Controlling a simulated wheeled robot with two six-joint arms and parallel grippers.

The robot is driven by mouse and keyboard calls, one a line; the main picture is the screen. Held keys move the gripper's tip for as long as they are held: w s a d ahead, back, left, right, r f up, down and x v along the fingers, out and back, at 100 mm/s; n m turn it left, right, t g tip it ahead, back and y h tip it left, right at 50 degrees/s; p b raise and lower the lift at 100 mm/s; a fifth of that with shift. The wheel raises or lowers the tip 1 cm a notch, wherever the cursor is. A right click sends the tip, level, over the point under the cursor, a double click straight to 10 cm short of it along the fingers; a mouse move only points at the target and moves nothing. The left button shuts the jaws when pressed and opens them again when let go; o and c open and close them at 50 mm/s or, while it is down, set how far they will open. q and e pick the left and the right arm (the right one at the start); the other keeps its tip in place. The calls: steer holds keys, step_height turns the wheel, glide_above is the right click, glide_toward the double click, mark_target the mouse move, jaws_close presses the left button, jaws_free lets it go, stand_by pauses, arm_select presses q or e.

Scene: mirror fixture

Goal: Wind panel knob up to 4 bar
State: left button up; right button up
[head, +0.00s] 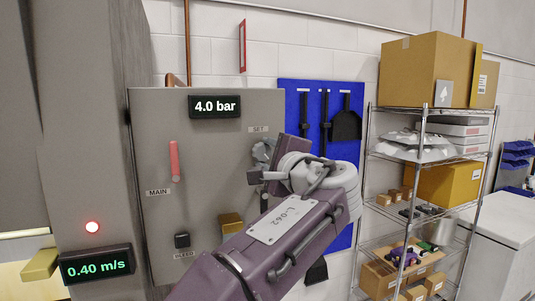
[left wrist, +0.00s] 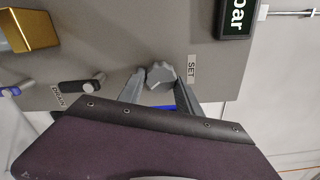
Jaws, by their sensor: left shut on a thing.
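The grey panel (head: 215,130) stands ahead, with a black display (head: 215,106) at its top that reads 4.0 bar. The grey lobed knob (head: 263,151) sits below the SET label, partly hidden by my left gripper (head: 260,165). In the left wrist view the knob (left wrist: 161,74) lies between the two fingers of my left gripper (left wrist: 160,84), which is shut on it. The display (left wrist: 236,16) shows there only in part, with "bar" turned sideways. My right gripper is not in view.
A red lever (head: 175,160) marked MAIN, a small black switch (head: 182,240) and a yellow block (head: 231,222) are on the panel. A blue tool board (head: 345,100) and a loaded wire rack (head: 424,125) stand to the right. A second display (head: 96,265) reads 0.40 m/s.

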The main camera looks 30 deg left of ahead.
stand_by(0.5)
arm_select(q)
steer(key=o, duration=1.3)
steer(key=shift+o, duration=0.3)
steer(key=shift+a, duration=0.1)
steer(key=b+v, duration=0.3)
steer(key=v, duration=0.6)
